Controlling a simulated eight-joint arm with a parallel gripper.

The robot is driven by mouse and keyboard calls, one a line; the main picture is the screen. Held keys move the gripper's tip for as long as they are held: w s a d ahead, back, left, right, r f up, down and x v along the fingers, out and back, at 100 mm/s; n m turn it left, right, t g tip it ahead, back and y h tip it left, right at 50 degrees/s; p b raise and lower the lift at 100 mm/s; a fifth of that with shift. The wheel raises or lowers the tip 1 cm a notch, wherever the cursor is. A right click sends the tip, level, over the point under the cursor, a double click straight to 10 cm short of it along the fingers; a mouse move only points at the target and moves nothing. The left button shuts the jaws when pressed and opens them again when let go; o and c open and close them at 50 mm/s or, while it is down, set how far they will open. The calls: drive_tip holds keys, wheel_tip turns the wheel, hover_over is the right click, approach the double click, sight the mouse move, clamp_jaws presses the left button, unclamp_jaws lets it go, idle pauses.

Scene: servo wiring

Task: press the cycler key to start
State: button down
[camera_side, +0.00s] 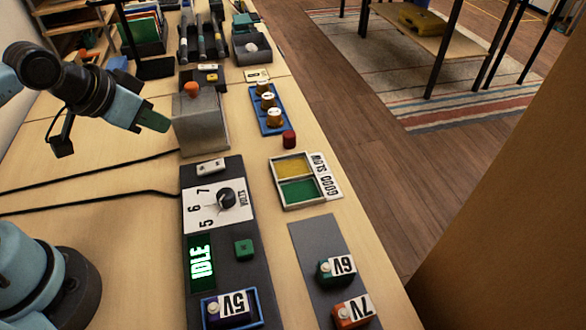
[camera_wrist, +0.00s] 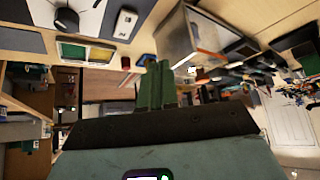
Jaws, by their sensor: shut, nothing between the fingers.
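The cycler is a dark panel (camera_side: 263,283) on the bench, with a black dial (camera_side: 226,197) on a white plate marked 5, 6, 7 and VOLTS. Its screen (camera_side: 201,263) reads IDLE in green. A square green key (camera_side: 244,249) sits to the right of the screen. A purple servo marked 5V (camera_side: 229,308) sits in a blue-rimmed holder at the panel's near end. My gripper (camera_side: 158,122) is raised at the upper left, beyond the panel and well away from the key. Its green fingers (camera_wrist: 155,84) are together and empty in the wrist view.
A grey metal box (camera_side: 200,122) with an orange knob stands just right of my gripper. A two-part yellow and green tray (camera_side: 298,207), a red cylinder (camera_side: 289,139) and servos 6V (camera_side: 337,267) and 7V (camera_side: 353,311) lie right of the panel. Black cables cross the left side.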

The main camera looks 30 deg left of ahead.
drive_tip(key=shift+s+a+r+n, duration=0.1)
drive_tip(key=shift+a+r+n, duration=0.05)
drive_tip(key=shift+a+n, duration=0.4)
wheel_tip(320, 180, up, 5)
drive_tip(key=m+g, duration=0.7)
drive_tip(key=m, duration=0.2)
hover_over(245, 248)
drive_tip(key=shift+f, duration=0.2)
wheel_tip(245, 248, down, 14)
